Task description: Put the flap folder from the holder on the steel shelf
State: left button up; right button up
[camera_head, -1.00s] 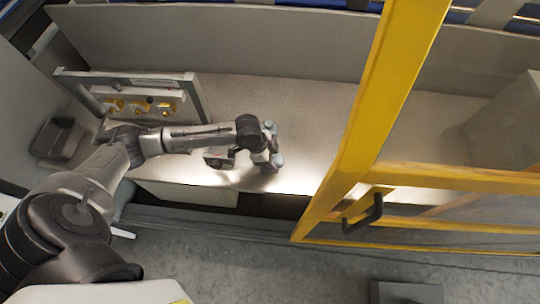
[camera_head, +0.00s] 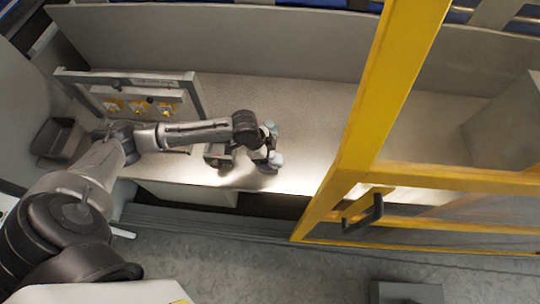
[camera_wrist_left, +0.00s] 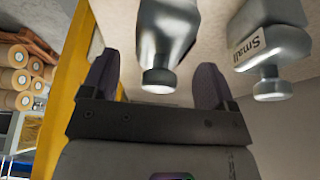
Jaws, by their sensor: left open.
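My left gripper (camera_head: 264,158) is over the pale worktop near its front edge. In the left wrist view its dark fingers (camera_wrist_left: 157,88) are apart. A smooth grey metal piece with a round knob end (camera_wrist_left: 166,35) shows in the gap between them; I cannot tell if it touches either finger. A second grey piece with a knob, marked "Small" (camera_wrist_left: 262,40), is to the right, outside the fingers. I cannot tell which piece is the flap folder, nor make out its holder or the steel shelf for certain. My right gripper is out of view.
A yellow door frame (camera_head: 350,130) with a black handle (camera_head: 376,212) stands to the right of the gripper. A grey frame with yellow parts (camera_head: 130,88) and a dark tray (camera_head: 57,138) are at the left. The worktop (camera_head: 290,110) behind the gripper is clear.

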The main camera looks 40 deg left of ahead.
pick_arm(q)
jog(key=v, duration=1)
jog(key=s+d+f+n+t, duration=0.1)
jog(key=s+d+f, duration=0.25)
jog(key=d, duration=0.25)
jog(key=s+d+f+n, duration=0.1)
jog(key=s+d+f, duration=0.2)
jog(key=s+d, duration=0.2)
jog(key=s+a+f+n+y, duration=0.1)
jog(key=s+n+y, duration=0.2)
jog(key=s+n, duration=0.3)
jog(key=s, duration=0.5)
jog(key=shift+s+a, duration=0.2)
jog(key=shift+a, duration=0.05)
jog(key=shift+f, duration=0.25)
